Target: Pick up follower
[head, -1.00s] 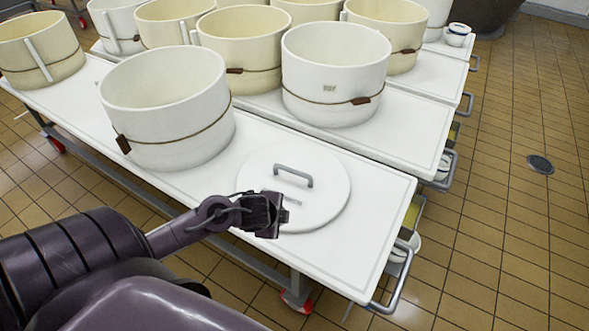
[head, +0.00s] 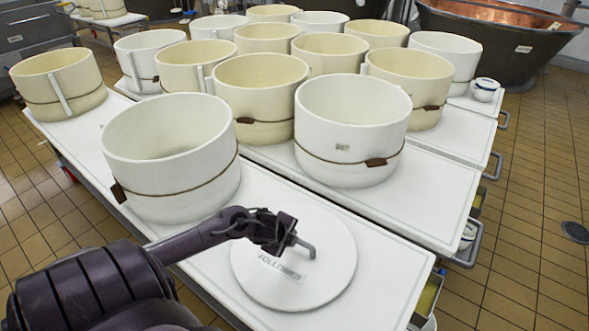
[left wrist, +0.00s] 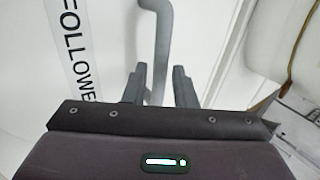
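The follower (head: 325,275) is a round white disc with a grey bar handle (head: 304,246) and a label reading FOLLOWER. It appears to lie flat on the white table in the head view. My left gripper (head: 289,240) is at the handle, over the disc, and partly hides the handle. In the left wrist view, the handle (left wrist: 156,45) runs between the two fingers of my left gripper (left wrist: 160,82), which stand apart on either side of it. Small gaps show beside the bar. My right gripper is not in view.
A white tub (head: 172,160) stands left of the disc, and another white tub (head: 350,130) stands behind it. Several cream and white tubs crowd the tables further back. The white table (head: 395,262) has bare room right of the disc. A copper vat (head: 490,45) stands at the back right.

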